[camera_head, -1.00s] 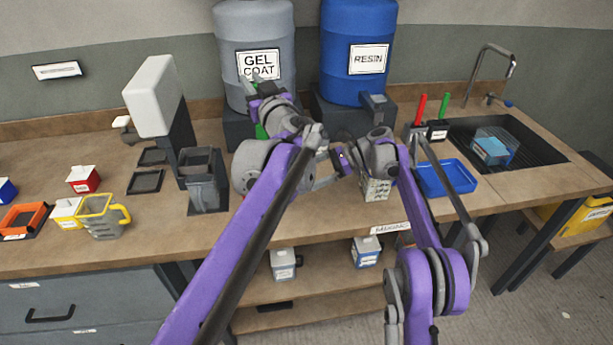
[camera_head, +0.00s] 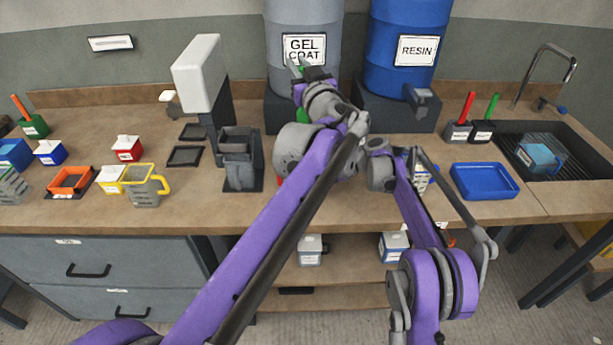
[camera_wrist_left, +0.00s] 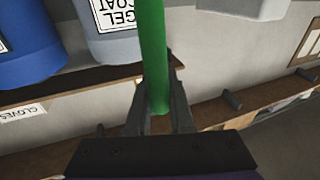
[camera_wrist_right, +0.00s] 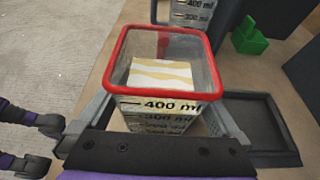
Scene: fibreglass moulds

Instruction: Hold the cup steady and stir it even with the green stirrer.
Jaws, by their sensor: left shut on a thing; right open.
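My left gripper (camera_head: 308,70) is raised in front of the gel coat drum. In the left wrist view it (camera_wrist_left: 158,108) is shut on the green stirrer (camera_wrist_left: 153,50), whose far end runs out of the picture. A clear cup (camera_wrist_right: 160,95) with a red rim and 400 ml marks stands on the bench in the right wrist view. It holds a white and yellow streaked mix. My right gripper (camera_wrist_right: 160,118) is open, with one finger on each side of the cup. In the head view my left arm hides this gripper and most of the cup.
A dark tray (camera_wrist_right: 255,125) lies just right of the cup, and another marked cup (camera_wrist_right: 190,14) stands behind it. My arms cross mid-bench.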

